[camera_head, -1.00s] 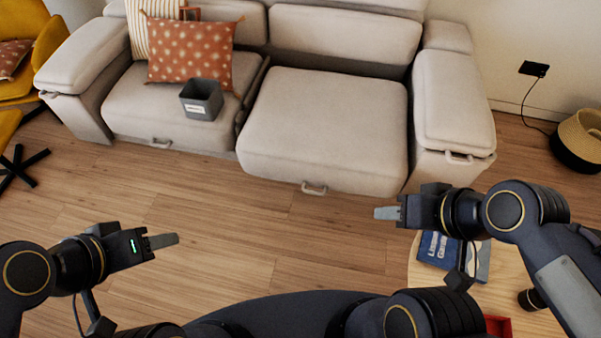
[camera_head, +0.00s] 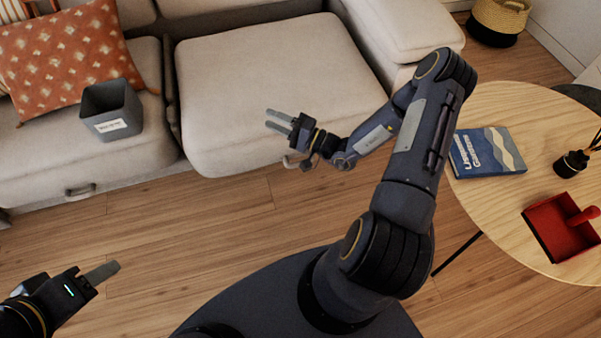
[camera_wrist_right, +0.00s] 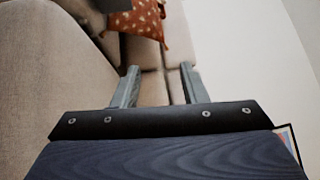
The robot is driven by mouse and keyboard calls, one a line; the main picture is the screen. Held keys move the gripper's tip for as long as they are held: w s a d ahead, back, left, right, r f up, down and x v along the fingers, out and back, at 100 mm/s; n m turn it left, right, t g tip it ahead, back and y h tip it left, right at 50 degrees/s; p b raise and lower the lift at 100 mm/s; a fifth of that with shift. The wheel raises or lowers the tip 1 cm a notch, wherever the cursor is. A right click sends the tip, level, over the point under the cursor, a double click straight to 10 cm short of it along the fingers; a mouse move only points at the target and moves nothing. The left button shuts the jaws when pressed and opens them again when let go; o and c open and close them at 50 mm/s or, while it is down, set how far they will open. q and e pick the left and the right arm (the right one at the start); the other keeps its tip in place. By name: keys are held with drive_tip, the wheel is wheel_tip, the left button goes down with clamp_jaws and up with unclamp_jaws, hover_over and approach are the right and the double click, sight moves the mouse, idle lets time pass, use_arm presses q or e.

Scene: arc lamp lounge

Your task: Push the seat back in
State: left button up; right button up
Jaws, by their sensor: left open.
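The right seat (camera_head: 270,85) of the pale grey sofa juts further forward than the left seat (camera_head: 110,155). A handle (camera_head: 292,163) shows low on its front edge, partly hidden by my right gripper. My right gripper (camera_head: 274,120) is open and empty, over the seat's front part in the head view; I cannot tell if it touches. In the right wrist view its two fingers (camera_wrist_right: 158,72) stand apart, with beige upholstery at left. My left gripper (camera_head: 116,267) is low at left over the floor, away from the sofa; it is open and empty.
A grey labelled bin (camera_head: 111,110) stands on the left seat, by an orange patterned pillow (camera_head: 65,58). A round wooden table (camera_head: 490,215) at right holds a blue book (camera_head: 485,153) and red dustpan (camera_head: 562,228). The wooden floor before the sofa is clear.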

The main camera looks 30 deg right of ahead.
drive_tip(key=s+d+f+m+h+b, duration=0.1)
drive_tip(key=d+f+m+h+b, duration=0.3)
drive_tip(key=f, duration=0.7)
drive_tip(key=s+d+f+m+h, duration=0.1)
drive_tip(key=s+f+m+h, duration=0.15)
drive_tip(key=f+h, duration=0.55)
drive_tip(key=s+d+f+m+h+b, duration=0.1)
drive_tip(key=d+f+m+h+b, duration=0.2)
drive_tip(key=f, duration=1)
drive_tip(key=shift+m+g, duration=0.3)
drive_tip(key=shift+m, duration=0.05)
drive_tip(key=b+x, duration=0.1)
drive_tip(key=x, duration=0.5)
drive_tip(key=shift+w+a+b, duration=0.15)
drive_tip(key=shift+w+b, duration=0.05)
drive_tip(key=shift+b, duration=0.1)
drive_tip(key=shift+w+r, duration=0.1)
drive_tip(key=shift+w, duration=0.4)
use_arm(q)
wheel_tip(320, 180, down, 11)
drive_tip(key=shift+r, duration=0.2)
use_arm(e)
clamp_jaws()
